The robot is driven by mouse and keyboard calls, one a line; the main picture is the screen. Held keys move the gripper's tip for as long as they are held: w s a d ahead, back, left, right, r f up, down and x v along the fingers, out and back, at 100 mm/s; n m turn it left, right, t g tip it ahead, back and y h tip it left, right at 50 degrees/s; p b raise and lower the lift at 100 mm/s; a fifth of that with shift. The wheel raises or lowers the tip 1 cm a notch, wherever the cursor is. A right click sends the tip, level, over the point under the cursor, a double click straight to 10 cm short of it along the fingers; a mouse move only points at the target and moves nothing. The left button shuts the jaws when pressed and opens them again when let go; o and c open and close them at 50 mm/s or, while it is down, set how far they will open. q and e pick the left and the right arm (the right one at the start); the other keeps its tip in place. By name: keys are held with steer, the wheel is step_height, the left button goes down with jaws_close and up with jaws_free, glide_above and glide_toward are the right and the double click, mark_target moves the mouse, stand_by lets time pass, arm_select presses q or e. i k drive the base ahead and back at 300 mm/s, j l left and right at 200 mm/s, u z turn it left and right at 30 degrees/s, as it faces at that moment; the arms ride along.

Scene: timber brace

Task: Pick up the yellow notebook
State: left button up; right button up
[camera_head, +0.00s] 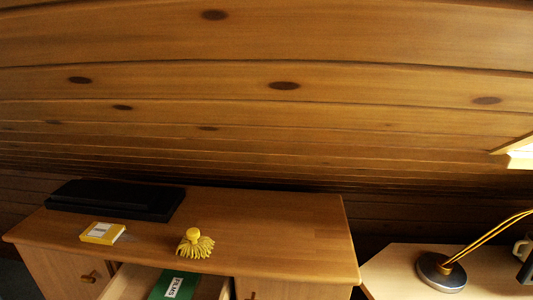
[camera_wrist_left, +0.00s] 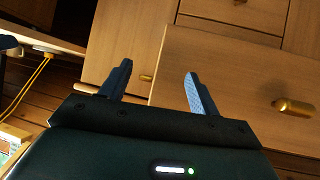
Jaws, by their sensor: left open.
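The yellow notebook (camera_head: 103,233) appears as a small flat yellow item with a white label, lying on the wooden cabinet top at its front left in the head view. My left gripper (camera_wrist_left: 156,70) is open with nothing between its fingers in the left wrist view. It points toward wooden drawer fronts with brass handles. The notebook cannot be made out for sure in the wrist view. Neither gripper shows in the head view, so the distance to the notebook cannot be told.
A long black case (camera_head: 116,200) lies behind the notebook. A yellow tasselled object (camera_head: 195,243) stands to its right. An open drawer below holds a green FILMS box (camera_head: 173,284). A side desk (camera_head: 400,265) with a lamp (camera_head: 441,272) is at right. The cabinet top's right half is clear.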

mark_target(98, 232)
steer(key=u, duration=1.35)
